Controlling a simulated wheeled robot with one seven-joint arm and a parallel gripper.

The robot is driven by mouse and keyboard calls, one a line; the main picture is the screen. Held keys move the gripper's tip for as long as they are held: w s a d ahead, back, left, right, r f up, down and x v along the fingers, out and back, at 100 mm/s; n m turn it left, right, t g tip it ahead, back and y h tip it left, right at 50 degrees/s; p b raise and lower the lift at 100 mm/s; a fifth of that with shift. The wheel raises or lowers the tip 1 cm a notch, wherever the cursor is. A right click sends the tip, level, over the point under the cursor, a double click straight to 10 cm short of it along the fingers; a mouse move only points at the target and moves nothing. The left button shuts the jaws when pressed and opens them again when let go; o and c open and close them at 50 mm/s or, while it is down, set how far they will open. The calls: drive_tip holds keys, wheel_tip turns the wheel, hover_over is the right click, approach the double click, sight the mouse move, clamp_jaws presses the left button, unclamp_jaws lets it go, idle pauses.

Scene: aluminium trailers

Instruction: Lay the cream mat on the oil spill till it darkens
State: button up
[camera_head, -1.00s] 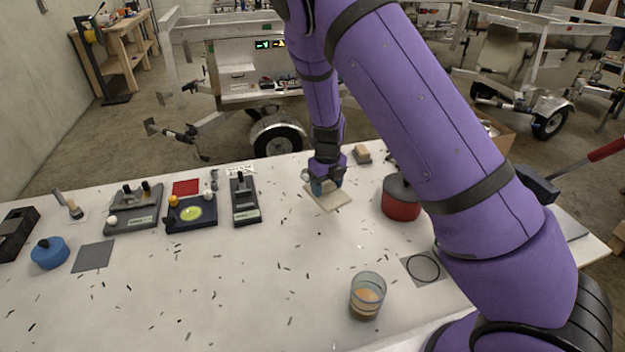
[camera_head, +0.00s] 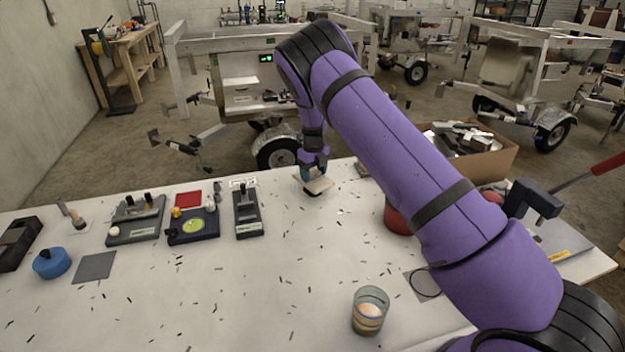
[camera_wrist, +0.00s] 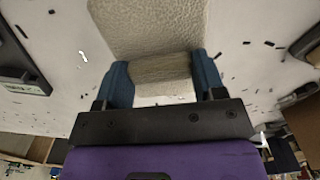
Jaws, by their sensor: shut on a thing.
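The cream mat (camera_head: 319,186) is in my gripper (camera_head: 313,172), held by its raised grip block, near the far edge of the white table. It looks slightly tilted and raised above the tabletop. A small dark patch (camera_head: 313,194) shows under its near edge; I cannot tell whether it is the oil spill or shadow. In the wrist view the blue fingers of my gripper (camera_wrist: 162,72) close on both sides of the mat's block, and the pale textured mat (camera_wrist: 150,28) extends beyond it. The mat's underside is hidden.
Left of the mat stand a black device (camera_head: 247,212), a dark tray with a yellow-green disc (camera_head: 193,226) and a grey board (camera_head: 137,220). A red pot (camera_head: 397,220) is partly behind my arm. A glass (camera_head: 369,310) stands near the front. The middle is clear apart from scattered dark flecks.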

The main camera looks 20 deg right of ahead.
sight(312, 179)
drive_tip(key=shift+w, duration=0.45)
drive_tip(key=shift+w+f, duration=0.15)
drive_tip(key=shift+f, duration=1.65)
drive_tip(key=shift+f, duration=0.1)
drive_tip(key=o, duration=0.9)
